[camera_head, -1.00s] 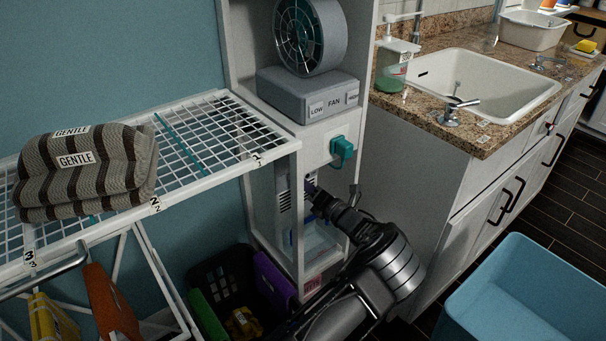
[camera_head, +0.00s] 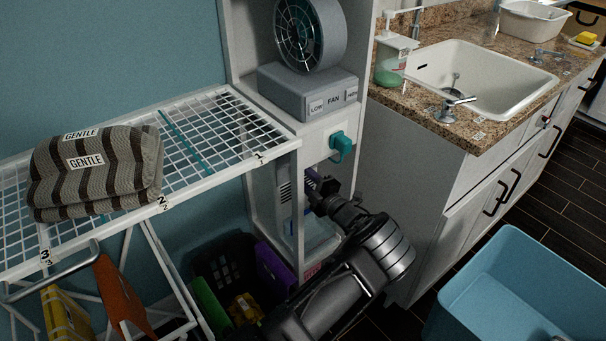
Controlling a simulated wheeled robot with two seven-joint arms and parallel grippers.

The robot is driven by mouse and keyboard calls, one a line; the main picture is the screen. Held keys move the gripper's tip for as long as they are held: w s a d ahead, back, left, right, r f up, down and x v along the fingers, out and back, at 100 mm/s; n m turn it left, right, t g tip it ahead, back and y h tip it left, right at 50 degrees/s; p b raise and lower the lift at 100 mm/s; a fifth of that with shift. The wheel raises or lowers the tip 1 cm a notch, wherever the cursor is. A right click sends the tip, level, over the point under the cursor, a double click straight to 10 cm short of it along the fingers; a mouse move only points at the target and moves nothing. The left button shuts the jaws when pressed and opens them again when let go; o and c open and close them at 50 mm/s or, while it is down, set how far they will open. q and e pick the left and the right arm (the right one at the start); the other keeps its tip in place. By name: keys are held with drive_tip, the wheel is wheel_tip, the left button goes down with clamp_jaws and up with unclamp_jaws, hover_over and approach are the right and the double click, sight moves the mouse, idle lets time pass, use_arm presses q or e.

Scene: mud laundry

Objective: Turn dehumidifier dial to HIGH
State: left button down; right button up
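The dehumidifier (camera_head: 285,193) stands in the lower bay of the white cabinet, below the fan; its vent slots and a lower bluish clear part show. My gripper (camera_head: 316,187) on the arm that rises from the bottom centre reaches into this bay at the dehumidifier's upper front. The arm hides much of the front, and I cannot make out the dial or its setting. The fingertips are small and dark, so I cannot tell whether they are open or shut. The other gripper is out of view.
A teal plug (camera_head: 341,146) sits in the cabinet panel above the bay. The fan (camera_head: 309,38) stands above it. A wire rack (camera_head: 215,135) with a folded striped towel (camera_head: 95,172) is at left. A sink counter (camera_head: 440,110) and blue tub (camera_head: 515,290) are at right.

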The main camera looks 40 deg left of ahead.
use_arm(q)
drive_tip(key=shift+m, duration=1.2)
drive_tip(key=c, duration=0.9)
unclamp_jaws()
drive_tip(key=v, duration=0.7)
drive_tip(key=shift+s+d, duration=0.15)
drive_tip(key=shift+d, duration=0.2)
